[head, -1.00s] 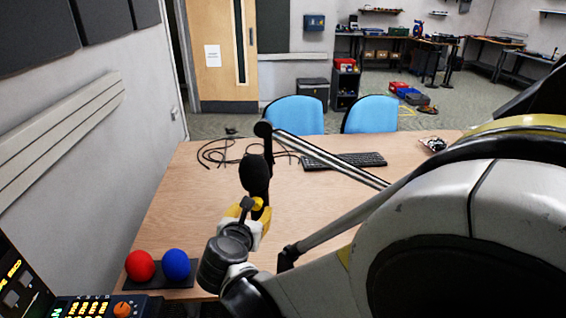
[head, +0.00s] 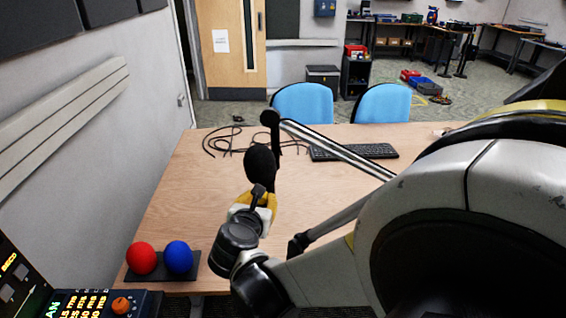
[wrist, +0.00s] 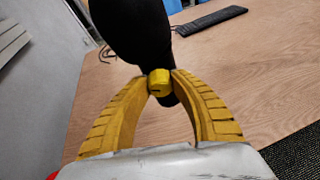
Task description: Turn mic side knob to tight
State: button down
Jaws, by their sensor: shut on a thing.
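The black foam-covered microphone (head: 260,168) hangs above the desk on a jointed boom arm (head: 335,148). In the wrist view, the mic (wrist: 132,28) fills the top and tilts, with its narrow lower end behind the knob. The small yellow side knob (wrist: 159,83) sits between the two yellow fingertips of my gripper (wrist: 160,80), which are shut on it from both sides. In the head view, my gripper (head: 262,198) is just below the foam, and the wrist hides the knob. I cannot tell how tight the knob is.
The wooden desk (head: 205,185) is mostly bare. A keyboard (head: 354,152) and loose black cables (head: 225,142) lie at its far side. Red (head: 141,258) and blue (head: 178,256) balls stand at the near left. Two blue chairs (head: 303,103) are behind the desk.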

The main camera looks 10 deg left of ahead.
jog(key=shift+d+f+m+y+b, duration=0.15)
jog(key=shift+m+y+b, duration=0.25)
jog(key=shift+m, duration=0.5)
jog(key=shift+m+y, duration=0.6)
jog(key=c, duration=1.1)
grip_release()
jog(key=shift+w, duration=0.1)
jog(key=v, duration=1.2)
